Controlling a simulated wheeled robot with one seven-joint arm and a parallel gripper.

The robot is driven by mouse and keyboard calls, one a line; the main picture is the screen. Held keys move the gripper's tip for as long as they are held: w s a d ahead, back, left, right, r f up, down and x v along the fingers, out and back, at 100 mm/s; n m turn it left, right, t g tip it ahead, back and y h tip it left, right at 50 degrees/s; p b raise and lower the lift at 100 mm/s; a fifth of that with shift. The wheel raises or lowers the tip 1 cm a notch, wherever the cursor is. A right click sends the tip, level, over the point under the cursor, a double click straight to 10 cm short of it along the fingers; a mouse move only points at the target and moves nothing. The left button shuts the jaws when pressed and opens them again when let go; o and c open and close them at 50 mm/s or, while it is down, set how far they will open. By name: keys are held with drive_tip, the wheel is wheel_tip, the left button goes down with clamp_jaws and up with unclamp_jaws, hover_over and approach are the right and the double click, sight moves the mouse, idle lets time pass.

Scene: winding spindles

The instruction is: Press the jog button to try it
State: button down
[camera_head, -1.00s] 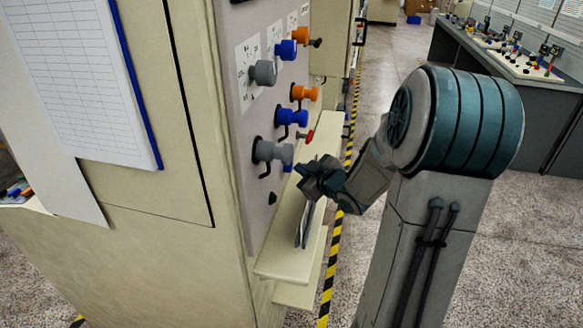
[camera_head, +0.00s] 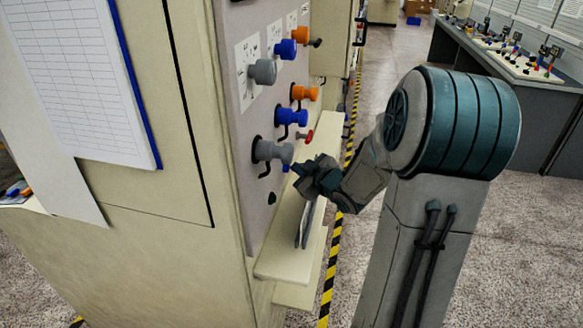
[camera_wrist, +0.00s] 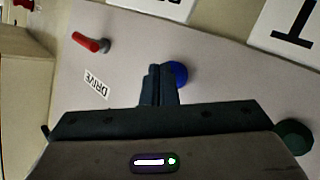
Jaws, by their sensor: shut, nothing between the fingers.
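My gripper (camera_wrist: 158,86) is shut and empty, its fingertips close to the grey machine panel. In the wrist view a blue round button (camera_wrist: 180,74) sits just beside and partly behind the fingertips. I cannot tell whether they touch it. A dark green round button (camera_wrist: 293,137) lies to the right on the same panel; it also shows in the head view (camera_head: 272,198). No jog label is readable, so I cannot tell by name which button is the jog one. In the head view my gripper (camera_head: 298,172) is in front of the panel's lower part.
A red lever (camera_wrist: 90,42) stands near a DRIVE label (camera_wrist: 97,82). Above my gripper are several spindle-like knobs, including a grey one (camera_head: 272,151) and a blue one (camera_head: 290,117). A cream ledge (camera_head: 283,262) runs below. The aisle floor to the right is open.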

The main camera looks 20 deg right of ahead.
drive_tip(key=shift+s+d+p, duration=0.35)
drive_tip(key=shift+s+d, duration=0.15)
drive_tip(key=shift+d, duration=0.2)
drive_tip(key=s+d+p, duration=0.1)
drive_tip(key=d, duration=0.1)
drive_tip(key=s+d, duration=0.2)
drive_tip(key=shift+d+p, duration=0.1)
drive_tip(key=shift+p, duration=0.25)
drive_tip(key=shift+w, duration=0.1)
idle(0.6)
